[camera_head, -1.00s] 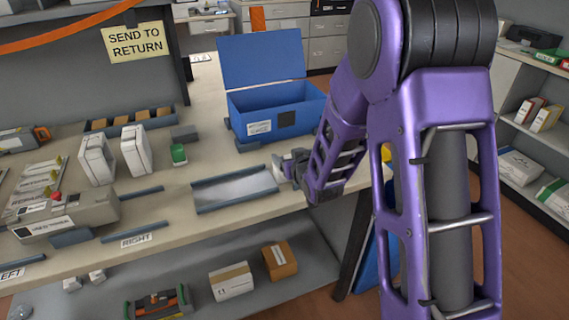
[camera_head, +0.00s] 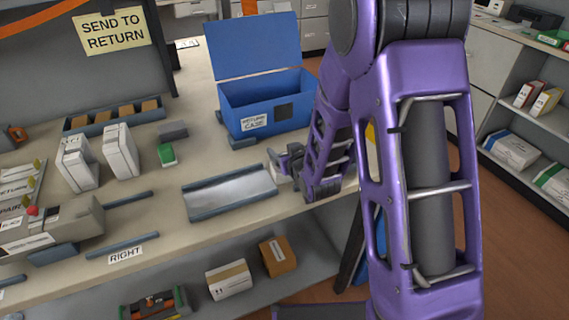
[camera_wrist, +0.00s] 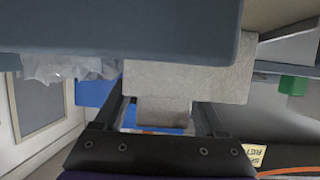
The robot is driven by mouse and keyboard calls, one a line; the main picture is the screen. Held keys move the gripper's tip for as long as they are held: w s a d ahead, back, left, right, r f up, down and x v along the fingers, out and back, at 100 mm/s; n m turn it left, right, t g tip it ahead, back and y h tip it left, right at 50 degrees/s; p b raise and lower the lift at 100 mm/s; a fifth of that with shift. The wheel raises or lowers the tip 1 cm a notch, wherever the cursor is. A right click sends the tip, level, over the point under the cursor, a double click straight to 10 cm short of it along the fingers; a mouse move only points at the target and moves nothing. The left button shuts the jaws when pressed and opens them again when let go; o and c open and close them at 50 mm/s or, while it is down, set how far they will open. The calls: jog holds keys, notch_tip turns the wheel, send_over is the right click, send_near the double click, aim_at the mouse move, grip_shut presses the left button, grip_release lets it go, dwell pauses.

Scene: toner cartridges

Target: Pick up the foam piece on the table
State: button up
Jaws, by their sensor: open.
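The foam piece (camera_wrist: 185,82) looks like a pale grey block in the wrist view, with a narrower part at its near side. My gripper (camera_wrist: 163,108) is open, with one dark finger on each side of that narrower part. I cannot tell whether either finger touches it. In the head view my gripper (camera_head: 279,162) is low over the worktable (camera_head: 225,232), by the right end of the shallow tray. The foam is largely hidden there by my gripper and arm.
A shallow grey tray (camera_head: 232,190) lies left of my gripper. An open blue case (camera_head: 262,98) stands behind it. A green item (camera_head: 166,154) and white upright boxes (camera_head: 121,152) stand farther left. A large blue-grey surface (camera_wrist: 110,28) fills the top of the wrist view.

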grip_shut()
dwell(0.3)
jog(key=shift+r, duration=0.1)
